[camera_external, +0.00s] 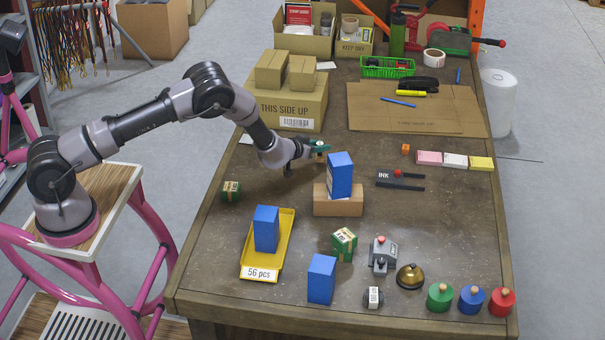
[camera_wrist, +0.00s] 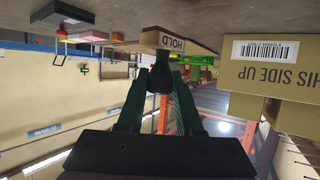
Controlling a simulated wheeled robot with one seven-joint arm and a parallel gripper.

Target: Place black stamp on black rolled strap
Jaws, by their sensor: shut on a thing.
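The black stamp has a black handle (camera_wrist: 157,76) and a pale wooden block (camera_wrist: 172,42) marked HOLD in the wrist view. My gripper (camera_wrist: 160,82) is shut on the handle, with green fingers on both sides. In the external view my gripper (camera_external: 318,149) holds the stamp above the table, behind the upper blue box; the stamp is tiny there and partly covered by the fingers.
A blue box (camera_external: 340,168) stands on a cardboard box (camera_external: 338,204) between gripper and strap. A yellow tray (camera_external: 285,222) is to the left.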

